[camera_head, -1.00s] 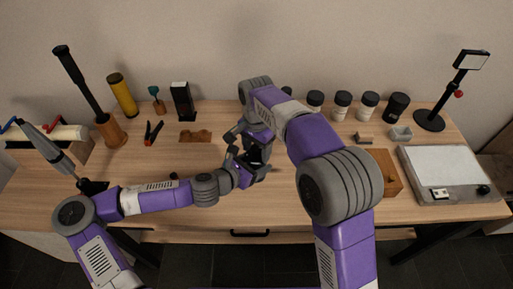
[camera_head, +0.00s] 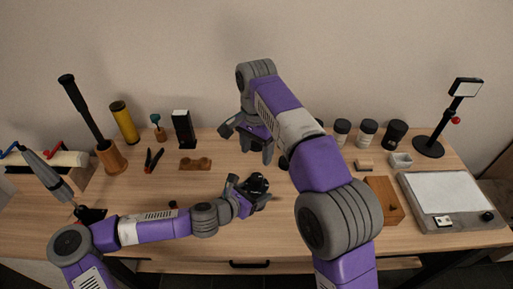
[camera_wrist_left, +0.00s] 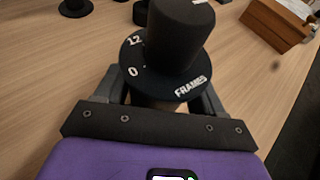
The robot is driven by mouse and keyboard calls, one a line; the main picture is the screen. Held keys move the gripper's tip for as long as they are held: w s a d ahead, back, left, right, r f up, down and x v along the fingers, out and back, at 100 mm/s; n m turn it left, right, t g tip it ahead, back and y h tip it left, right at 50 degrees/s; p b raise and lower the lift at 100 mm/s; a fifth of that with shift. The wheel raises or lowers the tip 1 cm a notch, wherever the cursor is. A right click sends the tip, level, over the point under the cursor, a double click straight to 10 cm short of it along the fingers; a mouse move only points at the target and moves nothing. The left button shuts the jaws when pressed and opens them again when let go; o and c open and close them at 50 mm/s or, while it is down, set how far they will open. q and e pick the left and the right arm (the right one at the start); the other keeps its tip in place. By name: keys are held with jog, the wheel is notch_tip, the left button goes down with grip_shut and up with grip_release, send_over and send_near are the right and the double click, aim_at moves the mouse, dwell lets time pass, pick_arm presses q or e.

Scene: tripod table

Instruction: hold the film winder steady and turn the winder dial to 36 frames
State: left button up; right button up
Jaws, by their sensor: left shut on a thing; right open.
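The film winder (camera_head: 257,182) is black and stands near the middle of the table. In the left wrist view its tall black knob (camera_wrist_left: 180,38) rises from a round disc with white lettering: "0", "12" and "FRAMES". A white mark shows on the knob's top at the picture edge; the far side of the disc is hidden, so I cannot tell the dial's setting. My left gripper (camera_head: 244,191) is shut on the winder's body below the disc; its fingers (camera_wrist_left: 160,103) flank it. My right gripper (camera_head: 248,143) is open and empty, above and behind the winder, apart from it.
A wooden box (camera_head: 383,203) and a light panel (camera_head: 452,196) stand to the right. Several black-lidded jars (camera_head: 367,134) line the back. A brown piece (camera_head: 195,164), pliers (camera_head: 153,160) and a yellow cylinder (camera_head: 124,122) lie or stand left. The front middle is clear.

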dwell(0.4)
pick_arm(q)
jog(key=o, duration=1.3)
